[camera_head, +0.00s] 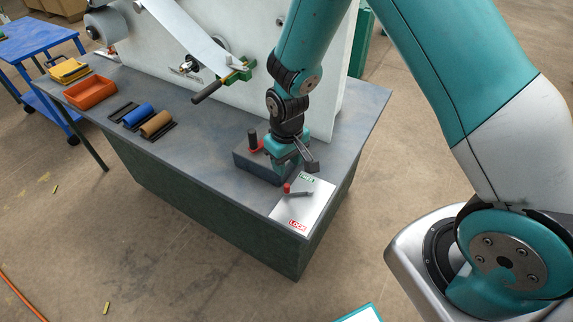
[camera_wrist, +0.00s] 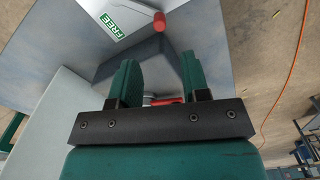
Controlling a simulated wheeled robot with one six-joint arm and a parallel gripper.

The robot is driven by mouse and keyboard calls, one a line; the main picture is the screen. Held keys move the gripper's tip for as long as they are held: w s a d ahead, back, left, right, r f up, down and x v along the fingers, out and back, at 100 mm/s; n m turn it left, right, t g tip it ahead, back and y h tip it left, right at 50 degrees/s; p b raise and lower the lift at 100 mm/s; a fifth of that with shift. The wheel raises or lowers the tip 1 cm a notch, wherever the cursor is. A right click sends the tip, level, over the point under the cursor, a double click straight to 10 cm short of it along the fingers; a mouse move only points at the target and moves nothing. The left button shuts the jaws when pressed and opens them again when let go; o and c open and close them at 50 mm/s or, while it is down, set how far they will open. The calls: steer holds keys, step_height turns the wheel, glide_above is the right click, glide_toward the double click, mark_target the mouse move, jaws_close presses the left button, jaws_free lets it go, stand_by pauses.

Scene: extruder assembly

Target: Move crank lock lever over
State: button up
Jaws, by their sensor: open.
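The crank lock lever, a grey bar with a red knob (camera_head: 287,188), sits on a pale plate (camera_head: 312,212) at the table's right front corner. The plate has a green FREE label (camera_head: 307,177) at its far edge and a red LOCK label (camera_head: 297,226) at its near edge. The knob is nearer FREE than LOCK. My gripper (camera_head: 287,166) is open, pointing down over a dark grey block, just behind the knob. In the wrist view, my fingers (camera_wrist: 159,68) are apart with the knob (camera_wrist: 159,21) beyond their tips, not between them.
The dark block (camera_head: 243,160) bears a black upright handle with a red base. A white upright panel (camera_head: 318,100) with a crank and its dark handle (camera_head: 207,92) stands behind. Blue and brown rollers and an orange tray (camera_head: 90,92) lie at left. The table's front middle is clear.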

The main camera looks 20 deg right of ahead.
mark_target(287, 185)
step_height(287, 185, down, 10)
steer(key=b, duration=0.7)
steer(key=shift+r+b, duration=0.15)
steer(key=shift+b, duration=0.2)
steer(key=shift+r+p, duration=0.35)
steer(key=shift+f, duration=0.1)
steer(key=c, duration=0.6)
steer(key=shift+c, duration=0.2)
